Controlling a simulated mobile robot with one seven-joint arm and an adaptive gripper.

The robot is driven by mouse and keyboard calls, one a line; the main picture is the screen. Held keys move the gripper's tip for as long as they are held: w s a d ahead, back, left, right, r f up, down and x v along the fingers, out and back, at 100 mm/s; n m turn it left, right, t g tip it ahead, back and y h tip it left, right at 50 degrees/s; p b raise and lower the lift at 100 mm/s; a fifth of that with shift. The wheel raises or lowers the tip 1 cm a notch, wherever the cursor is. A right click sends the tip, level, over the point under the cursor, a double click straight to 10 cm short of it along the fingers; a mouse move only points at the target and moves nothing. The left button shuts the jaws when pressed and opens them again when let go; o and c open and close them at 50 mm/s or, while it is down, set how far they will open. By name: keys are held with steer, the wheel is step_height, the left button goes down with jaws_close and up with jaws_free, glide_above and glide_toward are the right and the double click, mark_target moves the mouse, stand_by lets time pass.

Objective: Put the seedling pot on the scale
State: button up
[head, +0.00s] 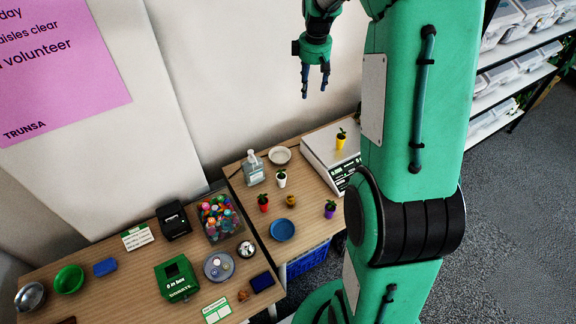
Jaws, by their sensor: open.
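A yellow seedling pot (341,141) with a green sprout stands upright on the white scale (318,146) at the back right of the table. The arm hides the scale's right part. A white pot (281,179), a red pot (263,205) and a purple pot (329,210), each with a plant, stand on the table to the left of and in front of the scale. My gripper (315,90) is open and empty, fingers pointing down. It is high above the table, near the wall, and apart from all the pots.
A sanitizer bottle (253,168), a pale dish (280,155), a blue dish (282,230) and a small brown item (291,201) share the table. The left table holds a green donation box (177,279) and a toy bin (219,219). Shelves (510,70) stand at right.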

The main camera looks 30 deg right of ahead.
steer(key=s+a+r+m+t, duration=0.1)
steer(key=s+a+r, duration=0.65)
steer(key=a, duration=0.25)
steer(key=s+a+r+m+t, duration=0.1)
steer(key=s+a+r+m, duration=0.1)
steer(key=s+a+r, duration=0.6)
steer(key=s+a+f+m+t, duration=0.1)
steer(key=s+a, duration=0.5)
steer(key=s, duration=0.5)
steer(key=s+a+f+m, duration=0.2)
steer(key=s+a, duration=0.5)
steer(key=s, duration=0.3)
steer(key=shift+s+t+y, duration=0.35)
steer(key=shift+t+y, duration=0.05)
step_height(320, 180, down, 13)
steer(key=b, duration=1.2)
steer(key=shift+r+b, duration=0.2)
steer(key=shift+b, duration=0.2)
